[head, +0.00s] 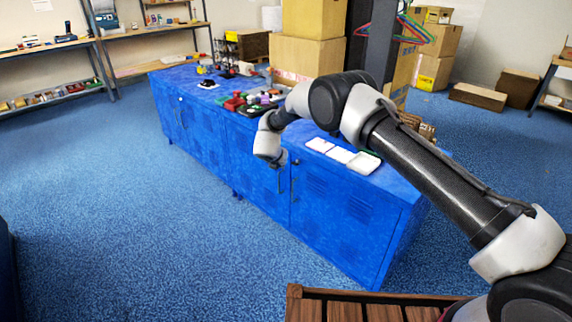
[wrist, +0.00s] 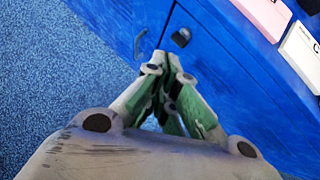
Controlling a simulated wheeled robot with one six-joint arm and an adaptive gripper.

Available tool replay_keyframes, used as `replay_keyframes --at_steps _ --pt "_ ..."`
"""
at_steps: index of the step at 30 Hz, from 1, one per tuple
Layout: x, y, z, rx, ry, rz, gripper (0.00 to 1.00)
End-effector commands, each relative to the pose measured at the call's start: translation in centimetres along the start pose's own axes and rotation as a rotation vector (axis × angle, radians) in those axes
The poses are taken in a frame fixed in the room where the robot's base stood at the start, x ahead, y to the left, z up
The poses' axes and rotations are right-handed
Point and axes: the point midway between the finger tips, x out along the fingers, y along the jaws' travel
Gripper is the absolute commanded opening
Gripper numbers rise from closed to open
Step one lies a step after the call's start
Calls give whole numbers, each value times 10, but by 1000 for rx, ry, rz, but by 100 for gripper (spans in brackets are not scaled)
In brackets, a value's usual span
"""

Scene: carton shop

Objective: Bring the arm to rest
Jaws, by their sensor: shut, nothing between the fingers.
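My gripper (wrist: 166,62) shows in the wrist view with its green-sided fingers drawn together at the tips. Nothing shows between them. It points down in front of the blue cabinet (wrist: 235,75), whose door face and a dark latch (wrist: 181,37) lie behind the fingertips. In the head view my arm reaches from the lower right over the blue cabinet (head: 340,222) and bends down at the wrist in front of its doors. My gripper's fingers are mostly hidden there behind the wrist.
White cards (head: 341,154) lie on the cabinet top, with a cluster of small coloured items (head: 240,101) further left. Stacked cartons (head: 305,50) and a dark post stand behind. A brown slatted wooden surface (head: 345,309) is at the bottom. Open blue floor (head: 110,190) lies left.

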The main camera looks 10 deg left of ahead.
Motion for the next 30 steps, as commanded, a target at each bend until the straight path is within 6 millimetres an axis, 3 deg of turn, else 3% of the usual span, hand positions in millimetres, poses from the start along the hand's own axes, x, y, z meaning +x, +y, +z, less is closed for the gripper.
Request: replay_keyframes --at_steps 4,7,9,12,17,23,26,30 --pt "-5 5 -1 -63 1 11 0" --pt "-5 22 2 -220 -21 90 0" --pt "-2 30 -7 -430 -49 169 0" --pt "-1 32 -44 -800 -73 299 0" --pt "-45 28 -56 -1318 -166 519 0" --pt "-128 -19 -39 -1851 -306 763 0" --pt "-180 -63 -27 -2104 -380 884 0" --pt "-258 -147 -12 -2431 -466 1040 0"
